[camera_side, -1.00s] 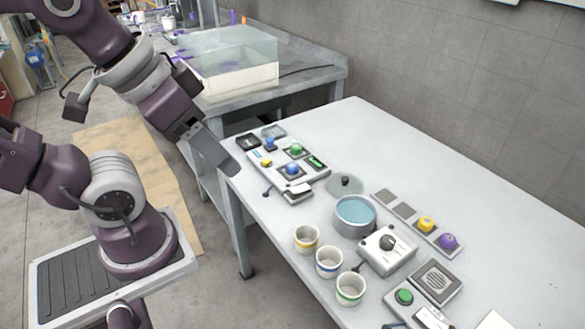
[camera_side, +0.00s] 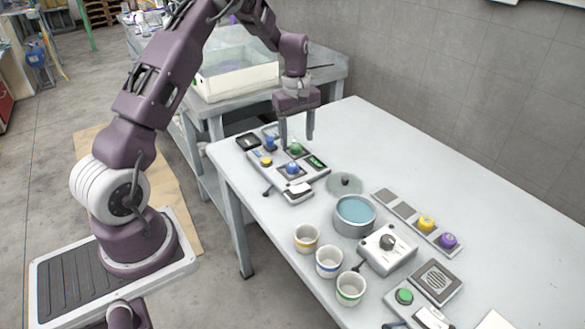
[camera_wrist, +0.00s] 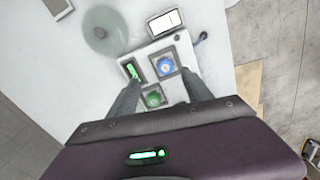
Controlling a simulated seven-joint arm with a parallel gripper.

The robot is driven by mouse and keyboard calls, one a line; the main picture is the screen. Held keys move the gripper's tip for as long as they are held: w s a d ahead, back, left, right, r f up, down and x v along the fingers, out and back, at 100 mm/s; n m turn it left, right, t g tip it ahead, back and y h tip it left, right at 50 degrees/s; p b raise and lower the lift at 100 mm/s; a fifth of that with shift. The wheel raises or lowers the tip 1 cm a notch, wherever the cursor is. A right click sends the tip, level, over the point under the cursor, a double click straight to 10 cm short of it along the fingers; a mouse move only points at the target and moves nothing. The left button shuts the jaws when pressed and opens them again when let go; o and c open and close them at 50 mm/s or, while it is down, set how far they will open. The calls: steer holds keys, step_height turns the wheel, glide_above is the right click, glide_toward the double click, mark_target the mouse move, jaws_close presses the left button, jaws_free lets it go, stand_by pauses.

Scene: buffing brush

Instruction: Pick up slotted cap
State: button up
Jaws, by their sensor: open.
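Several coloured caps sit on a grey panel (camera_side: 318,176): a green cap (camera_side: 295,149), a blue cap (camera_side: 292,169), another blue cap (camera_side: 270,143) and a yellow cap (camera_side: 266,162). I cannot tell for sure which is the slotted cap. My gripper (camera_side: 297,139) points down over the far part of the panel, open, its fingers to either side of the green cap in the picture. In the wrist view the green cap (camera_wrist: 153,99) lies between the fingers, with the blue cap (camera_wrist: 166,66) just beyond. Nothing is held.
A pot with blue content (camera_side: 355,213), a lid (camera_side: 344,184), cups (camera_side: 329,260) and a knob box (camera_side: 387,247) stand nearer on the table. A strip (camera_side: 405,212) holds a yellow cap and a purple cap.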

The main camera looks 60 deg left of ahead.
mark_target(292, 165)
steer(key=shift+n, duration=0.4)
steer(key=f, duration=0.3)
steer(key=a+f, duration=0.1)
steer(key=f, duration=0.6)
steer(key=shift+s+a, duration=0.2)
steer(key=shift+a, duration=0.05)
steer(key=shift+r, duration=0.1)
jaws_close()
